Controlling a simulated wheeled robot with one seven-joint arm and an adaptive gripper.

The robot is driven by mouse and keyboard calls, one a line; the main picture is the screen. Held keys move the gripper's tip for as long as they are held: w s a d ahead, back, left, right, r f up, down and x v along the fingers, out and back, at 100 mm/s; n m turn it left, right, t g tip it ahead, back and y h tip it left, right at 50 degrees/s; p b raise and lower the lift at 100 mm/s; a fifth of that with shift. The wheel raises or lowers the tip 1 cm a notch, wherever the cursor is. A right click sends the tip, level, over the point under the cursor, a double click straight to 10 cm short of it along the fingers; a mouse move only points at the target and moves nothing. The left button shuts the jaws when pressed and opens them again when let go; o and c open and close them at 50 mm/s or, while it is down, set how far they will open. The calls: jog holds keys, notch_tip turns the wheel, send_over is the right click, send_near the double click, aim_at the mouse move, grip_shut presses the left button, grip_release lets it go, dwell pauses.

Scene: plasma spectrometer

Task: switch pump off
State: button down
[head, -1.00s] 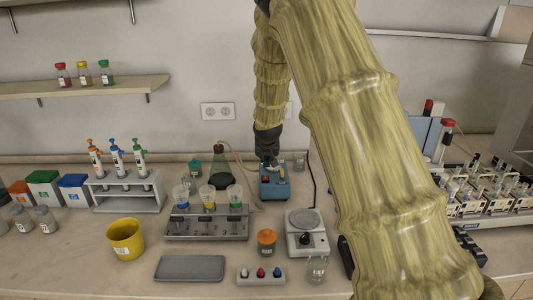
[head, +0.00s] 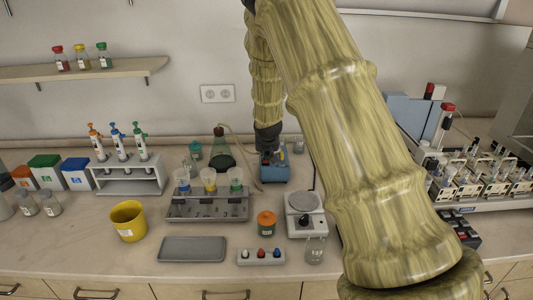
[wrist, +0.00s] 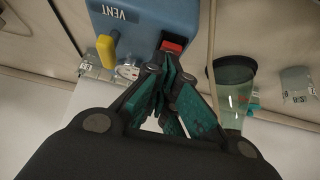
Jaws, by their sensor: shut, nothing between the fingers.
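The pump is a blue box (head: 276,174) at the back of the bench, below my arm in the head view. In the wrist view its blue body (wrist: 150,22) fills the upper middle, upside down, with a "VENT" label, a yellow lever (wrist: 107,48) and a red switch (wrist: 173,46). My gripper (wrist: 165,68) is shut and empty, its fingertips right at the red switch and partly covering it. I cannot tell whether they touch it or which way the switch is set. In the head view my gripper (head: 268,153) is small and dark over the pump.
A green flask (head: 222,158) with tubing stands left of the pump; it also shows in the wrist view (wrist: 234,88). A hotplate (head: 306,212) and a rack with coloured cups (head: 208,208) stand in front. A small glass beaker (head: 299,146) is behind right.

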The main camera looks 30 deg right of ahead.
jog(key=shift+s+a+f+b, duration=0.1)
jog(key=shift+s+f+b, duration=0.05)
jog(key=shift+f+b, duration=0.6)
jog(key=shift+r, duration=0.5)
jog(key=shift+w, duration=0.25)
jog(key=shift+w+d+p, duration=0.3)
jog(key=shift+w+d, duration=0.15)
jog(key=shift+r, duration=0.2)
jog(key=r+p, duration=0.2)
jog(key=r, duration=0.1)
jog(key=shift+s+a+r, duration=0.15)
jog(key=shift+s+r, duration=0.05)
jog(key=shift+r, duration=0.05)
jog(key=s+a+r+b, duration=0.2)
jog(key=s+a+r, duration=0.2)
jog(key=s+r, duration=0.2)
jog(key=shift+s+a+b, duration=0.15)
jog(key=shift+s+b, duration=0.25)
jog(key=shift+s, duration=0.15)
